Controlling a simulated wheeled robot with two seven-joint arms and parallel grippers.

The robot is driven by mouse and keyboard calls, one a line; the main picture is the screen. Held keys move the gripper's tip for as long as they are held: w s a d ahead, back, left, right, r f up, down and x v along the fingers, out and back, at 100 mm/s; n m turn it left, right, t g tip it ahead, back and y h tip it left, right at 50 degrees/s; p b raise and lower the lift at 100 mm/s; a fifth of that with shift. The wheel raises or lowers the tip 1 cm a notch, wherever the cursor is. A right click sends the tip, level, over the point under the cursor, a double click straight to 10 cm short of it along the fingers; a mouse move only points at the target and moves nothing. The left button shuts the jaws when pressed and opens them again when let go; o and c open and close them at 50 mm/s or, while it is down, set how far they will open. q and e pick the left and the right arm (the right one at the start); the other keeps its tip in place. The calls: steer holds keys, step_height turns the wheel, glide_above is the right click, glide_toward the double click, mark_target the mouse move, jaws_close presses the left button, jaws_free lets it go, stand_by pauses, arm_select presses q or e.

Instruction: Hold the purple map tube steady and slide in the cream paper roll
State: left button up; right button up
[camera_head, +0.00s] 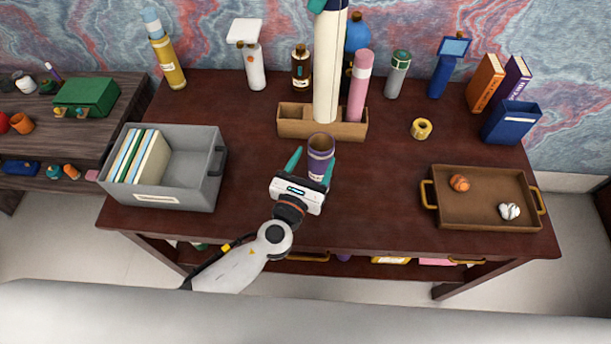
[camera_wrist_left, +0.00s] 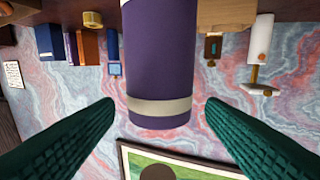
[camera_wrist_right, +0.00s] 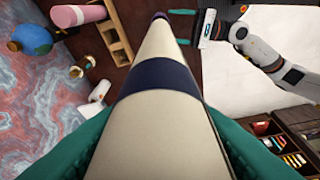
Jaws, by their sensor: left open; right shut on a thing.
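The purple map tube (camera_head: 319,165) stands upright near the middle of the desk, its open mouth facing up. My left gripper (camera_head: 313,168) is open with its teal fingers on either side of it. In the left wrist view the tube (camera_wrist_left: 160,65), with a pale band, lies between the spread fingers (camera_wrist_left: 161,104), with gaps at both sides. The cream paper roll (camera_head: 327,75) hangs upright, its lower end a little above the tube's mouth in the head view. My right gripper is shut on its upper part; the right wrist view shows the roll (camera_wrist_right: 160,130) with a navy band between teal fingers.
A wooden divided box (camera_head: 290,128) stands just behind the tube, with a pink tube (camera_head: 360,85) at its right end. A grey bin (camera_head: 195,190) is at left, a brown tray (camera_head: 480,215) at right. A yellow tape roll (camera_head: 421,128) lies on bare desk.

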mark_target(325, 138)
arm_select(q)
steer(key=x, duration=0.7)
steer(key=shift+s, duration=0.1)
